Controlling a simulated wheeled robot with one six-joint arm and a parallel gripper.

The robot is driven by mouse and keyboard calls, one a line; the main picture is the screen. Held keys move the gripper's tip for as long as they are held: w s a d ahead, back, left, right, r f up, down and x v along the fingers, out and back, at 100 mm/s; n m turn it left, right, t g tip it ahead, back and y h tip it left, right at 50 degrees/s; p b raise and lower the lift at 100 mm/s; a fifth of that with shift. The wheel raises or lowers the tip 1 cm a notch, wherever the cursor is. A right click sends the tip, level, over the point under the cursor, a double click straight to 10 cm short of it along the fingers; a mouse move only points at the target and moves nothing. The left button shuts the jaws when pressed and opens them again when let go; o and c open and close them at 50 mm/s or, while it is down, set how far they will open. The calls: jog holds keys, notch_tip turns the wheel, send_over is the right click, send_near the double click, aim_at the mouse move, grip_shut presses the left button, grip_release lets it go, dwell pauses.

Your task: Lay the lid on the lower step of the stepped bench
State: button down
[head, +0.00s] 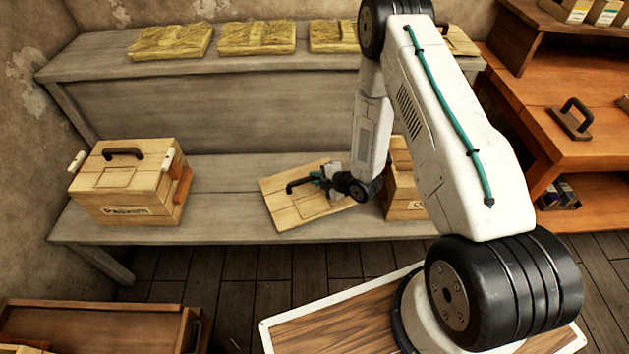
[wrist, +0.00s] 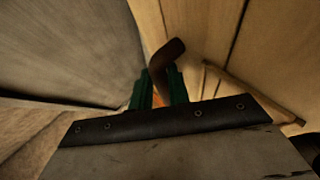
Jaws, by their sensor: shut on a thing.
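The lid (head: 292,212) is a pale wooden panel with a dark bar handle (head: 300,184). It is at the middle of the stepped bench, over the lower step (head: 225,192), and sits askew to the bench edge. I cannot tell whether it touches the step or hangs just above it. My gripper (head: 318,177) is shut on the handle, from the lid's right side. In the wrist view the green fingers (wrist: 160,88) close around the dark handle (wrist: 166,56), with the lid's wood (wrist: 215,30) beside them. My arm hides part of the lid's right side.
A closed wooden box (head: 125,185) stands left on the lower step. Another wooden box (head: 402,200) stands close right of the lid, partly behind my arm. Yellow slabs (head: 256,38) lie on the upper step (head: 110,62). An orange-brown table (head: 540,110) stands at right.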

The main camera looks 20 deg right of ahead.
jog(key=shift+w+d, duration=0.1)
jog(key=shift+w, duration=0.9)
notch_tip(320, 180, down, 4)
jog(key=shift+w+r, duration=0.1)
jog(key=shift+r, duration=0.05)
jog(key=c, duration=1.3)
grip_release()
jog(key=v, duration=1.2)
